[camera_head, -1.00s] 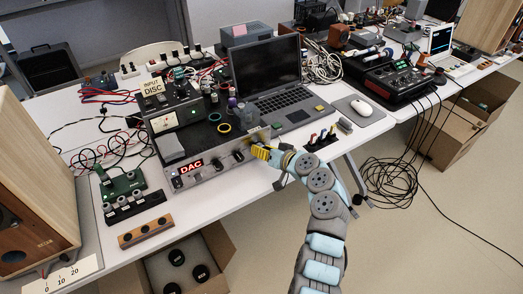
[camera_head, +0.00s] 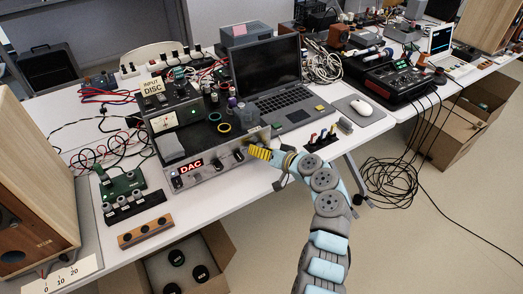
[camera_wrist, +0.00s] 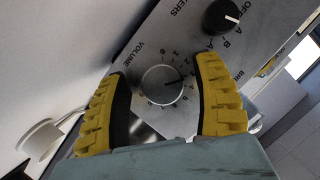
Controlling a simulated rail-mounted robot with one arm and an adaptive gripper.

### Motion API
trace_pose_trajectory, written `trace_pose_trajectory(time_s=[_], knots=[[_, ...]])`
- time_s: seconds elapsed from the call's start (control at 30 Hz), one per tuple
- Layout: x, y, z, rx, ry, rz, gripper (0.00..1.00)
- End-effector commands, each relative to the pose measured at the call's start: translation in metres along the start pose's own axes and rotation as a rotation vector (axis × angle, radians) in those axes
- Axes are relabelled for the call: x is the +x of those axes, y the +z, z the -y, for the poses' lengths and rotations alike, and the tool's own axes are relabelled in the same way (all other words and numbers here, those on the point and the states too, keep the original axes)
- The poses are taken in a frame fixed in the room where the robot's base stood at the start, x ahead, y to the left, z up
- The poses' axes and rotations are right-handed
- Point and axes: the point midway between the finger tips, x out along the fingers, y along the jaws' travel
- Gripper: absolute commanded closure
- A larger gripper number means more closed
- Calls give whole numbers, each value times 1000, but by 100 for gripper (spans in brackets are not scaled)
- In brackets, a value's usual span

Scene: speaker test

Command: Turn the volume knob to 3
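The volume knob (camera_wrist: 162,85) is a round silver dial with a dark pointer line, on a brushed metal panel marked VOLUME with digits around it. In the wrist view its pointer aims to the right; I cannot surely read the digit there. My gripper (camera_wrist: 163,68) is open, with one yellow ribbed finger on each side of the knob and gaps between fingers and knob. In the head view my gripper (camera_head: 250,152) is at the right part of the front panel of the silver DAC unit (camera_head: 209,171). The volume knob cannot be made out there.
A black selector knob (camera_wrist: 221,16) sits near the right finger on the same panel. A laptop (camera_head: 281,96) and small coloured levers (camera_head: 320,137) stand to the right. An open box (camera_head: 222,243) is below the table's front edge.

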Motion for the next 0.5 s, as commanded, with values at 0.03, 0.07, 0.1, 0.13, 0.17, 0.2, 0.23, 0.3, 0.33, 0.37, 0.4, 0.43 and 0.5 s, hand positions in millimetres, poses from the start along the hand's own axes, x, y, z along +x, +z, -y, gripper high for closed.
trace_pose_trajectory(time_s=[0.03, 0.07, 0.1, 0.13, 0.17, 0.2, 0.23, 0.3, 0.33, 0.37, 0.4, 0.43, 0.5], knots=[[0, -1, 0, -1, 0, -1, 34], [0, -1, 1, -1, -1, -1, 34], [0, -1, 1, -1, -1, -2, 34], [0, -2, 1, -1, -1, -2, 34], [0, -2, 1, -1, -1, -2, 34], [0, -2, 1, -1, -1, -2, 34], [-1, -2, 1, -1, -1, -3, 34], [-3, -2, 1, -1, -2, -3, 34], [-4, -2, 1, -1, -2, -3, 34], [-6, -2, 1, -1, -2, -3, 34], [-9, -2, 1, 0, -2, -3, 34], [-11, -2, 0, 0, -2, -4, 34], [-19, -3, 1, -3, -1, -7, 34]])
